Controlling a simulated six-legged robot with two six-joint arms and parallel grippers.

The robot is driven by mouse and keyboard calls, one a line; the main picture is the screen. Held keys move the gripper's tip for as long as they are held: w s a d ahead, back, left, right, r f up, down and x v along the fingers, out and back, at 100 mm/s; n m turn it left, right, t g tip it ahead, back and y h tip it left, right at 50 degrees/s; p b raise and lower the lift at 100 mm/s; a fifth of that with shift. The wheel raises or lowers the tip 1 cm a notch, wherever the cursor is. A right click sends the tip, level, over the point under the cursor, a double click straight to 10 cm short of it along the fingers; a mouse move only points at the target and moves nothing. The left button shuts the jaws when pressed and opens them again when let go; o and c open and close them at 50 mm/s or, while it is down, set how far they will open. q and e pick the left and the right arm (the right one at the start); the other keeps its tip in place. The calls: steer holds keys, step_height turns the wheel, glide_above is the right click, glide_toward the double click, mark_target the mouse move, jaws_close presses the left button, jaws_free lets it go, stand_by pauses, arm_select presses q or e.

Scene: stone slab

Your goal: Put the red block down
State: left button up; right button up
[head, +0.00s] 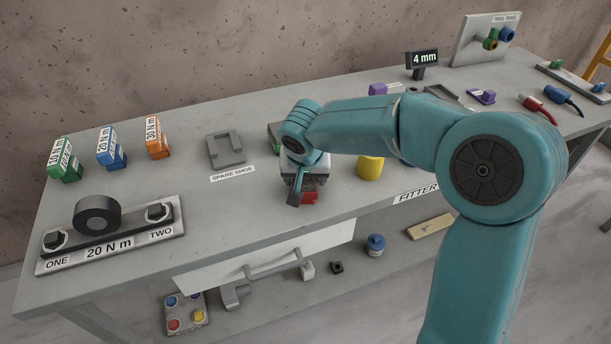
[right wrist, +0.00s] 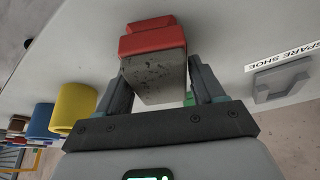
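The red block (head: 311,197) shows at the front part of the grey bench, below my right gripper (head: 306,188). In the right wrist view the red block (right wrist: 153,37) has a red end and a speckled grey body. My right gripper (right wrist: 160,85) has one finger on each side of the grey body, and both appear to touch it. Part of the block is hidden by the gripper in the head view. I cannot tell whether its red end touches the bench top (head: 240,205). My left gripper is in neither view.
A yellow cylinder (head: 369,168) stands just right of the gripper. A grey spare shoe (head: 226,150) lies to the left, behind its label. A bolted plate (head: 110,240) and green, blue and orange blocks are farther left. The bench's front edge and a drawer (head: 265,262) are close.

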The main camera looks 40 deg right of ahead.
steer(key=shift+o, duration=0.9)
steer(key=shift+r, duration=0.1)
steer(key=shift+r+p, duration=0.25)
steer(key=shift+p, duration=0.1)
steer(key=v, duration=1.1)
steer(key=shift+s+r, duration=0.15)
steer(key=shift+r, duration=0.15)
steer(key=shift+a, duration=0.15)
